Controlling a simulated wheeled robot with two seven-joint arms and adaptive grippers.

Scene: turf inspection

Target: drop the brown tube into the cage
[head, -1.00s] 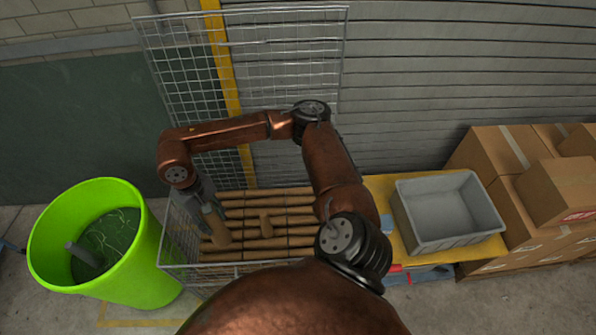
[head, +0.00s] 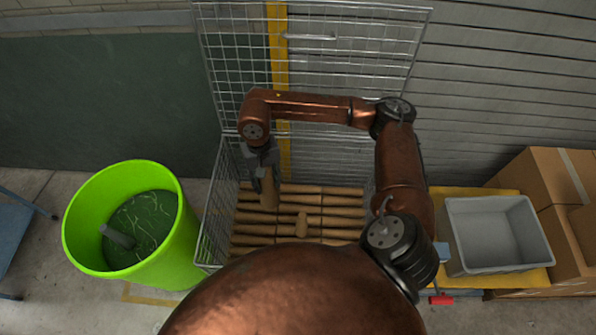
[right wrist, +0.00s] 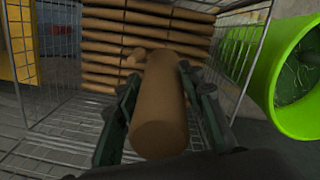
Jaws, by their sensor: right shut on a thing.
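My right gripper (head: 264,176) is shut on a brown tube (head: 267,197) and holds it upright over the left part of the wire cage (head: 216,212). In the right wrist view the tube (right wrist: 160,105) sits between the two dark fingers (right wrist: 158,100), with the cage's wire sides around it. The cage's mesh lid stands raised at the back. Several brown tubes (head: 335,211) lie in rows in the cage, and a short one (head: 302,225) stands out among them. My left gripper does not show.
A bright green bin (head: 85,230) with a grey thing inside stands left of the cage. A grey tray (head: 500,235) sits on a yellow surface at the right, beside cardboard boxes (head: 540,180). A shuttered wall is behind.

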